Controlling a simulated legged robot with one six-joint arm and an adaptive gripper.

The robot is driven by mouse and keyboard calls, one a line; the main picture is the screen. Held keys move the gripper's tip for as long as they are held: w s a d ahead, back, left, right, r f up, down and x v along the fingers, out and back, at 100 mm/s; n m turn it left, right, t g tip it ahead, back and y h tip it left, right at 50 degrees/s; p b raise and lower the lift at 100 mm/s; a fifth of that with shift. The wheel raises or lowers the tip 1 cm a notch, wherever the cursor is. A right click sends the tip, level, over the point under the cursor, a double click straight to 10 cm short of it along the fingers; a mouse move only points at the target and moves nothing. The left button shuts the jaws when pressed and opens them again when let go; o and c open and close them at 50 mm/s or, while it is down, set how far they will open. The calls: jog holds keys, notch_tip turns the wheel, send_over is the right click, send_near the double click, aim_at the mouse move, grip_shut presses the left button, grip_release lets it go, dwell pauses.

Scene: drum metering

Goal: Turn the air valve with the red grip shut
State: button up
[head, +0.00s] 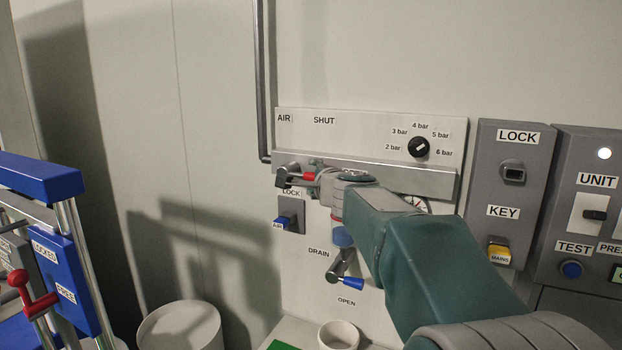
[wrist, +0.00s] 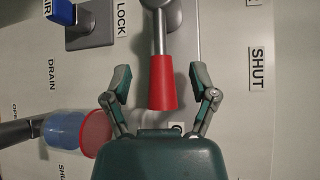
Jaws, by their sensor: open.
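The air valve (head: 284,175) is mounted on the wall panel under the AIR label. Its lever ends in a red grip (head: 309,176) that points right in the head view, toward my gripper (head: 316,179). In the wrist view the red grip (wrist: 162,82) hangs from a metal stem, between the two spread fingers of my gripper (wrist: 162,80). The gripper is open, with a visible gap on both sides of the grip. The SHUT label (head: 324,120) is above the valve and to its right; it also shows in the wrist view (wrist: 256,68).
A grey LOCK box (head: 291,216) with a blue AIR tag sits below the valve. A blue cylinder with a red top (head: 341,236) and a blue-gripped drain lever (head: 351,282) are below my gripper. The pressure knob (head: 418,147) is to the right.

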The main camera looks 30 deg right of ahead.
grip_shut()
